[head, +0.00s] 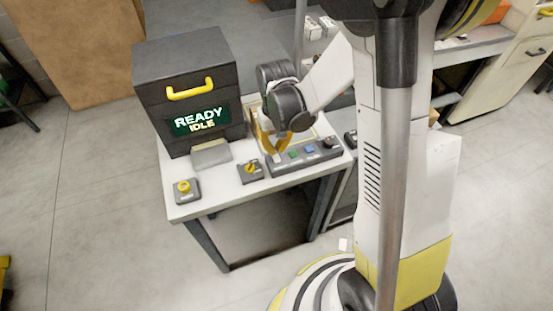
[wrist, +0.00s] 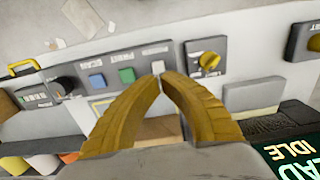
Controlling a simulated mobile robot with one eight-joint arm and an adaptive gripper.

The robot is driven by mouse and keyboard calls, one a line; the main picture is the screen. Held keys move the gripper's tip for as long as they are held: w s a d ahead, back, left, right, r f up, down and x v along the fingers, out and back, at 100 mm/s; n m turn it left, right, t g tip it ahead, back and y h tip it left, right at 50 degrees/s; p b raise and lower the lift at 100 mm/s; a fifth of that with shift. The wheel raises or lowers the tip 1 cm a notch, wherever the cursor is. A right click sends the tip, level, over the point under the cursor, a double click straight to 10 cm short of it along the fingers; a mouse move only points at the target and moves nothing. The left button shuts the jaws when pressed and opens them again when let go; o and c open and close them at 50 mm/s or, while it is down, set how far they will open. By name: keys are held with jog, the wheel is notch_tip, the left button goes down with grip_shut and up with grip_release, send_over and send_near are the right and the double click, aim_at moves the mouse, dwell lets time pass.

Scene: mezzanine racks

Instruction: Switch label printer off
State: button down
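A dark box with a yellow handle and a lit screen reading "READY IDLE" (head: 200,121) stands on the bench; it looks like the label printer. A grey button panel (head: 318,158) lies along the bench's front edge, with white, green (wrist: 127,75) and blue (wrist: 97,80) buttons and a black knob (wrist: 61,88). My gripper (head: 269,150) points down at the panel's left end. In the wrist view its yellow fingertips (wrist: 162,77) are together, with nothing visible between them, right by the white button (wrist: 158,66). Whether they touch it I cannot tell.
A small box with a yellow rotary switch (head: 251,170) sits left of the panel, close to my gripper. A box with a yellow round button (head: 186,189) is at the bench's front left corner. Bare white bench top (head: 222,186) lies between them.

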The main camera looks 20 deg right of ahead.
aim_at(276, 156)
jog(key=shift+f+b, duration=1.4)
jog(key=shift+f, duration=0.25)
dwell(0.4)
jog(key=shift+r+p, duration=2.4)
jog(key=shift+r, duration=1.15)
jog(key=shift+r, duration=0.15)
jog(key=s+r+t+b, duration=0.6)
jog(key=s+r+t, duration=0.1)
jog(key=s+r, duration=0.4)
jog(key=shift+s+b, duration=0.4)
jog(key=shift+s, duration=0.45)
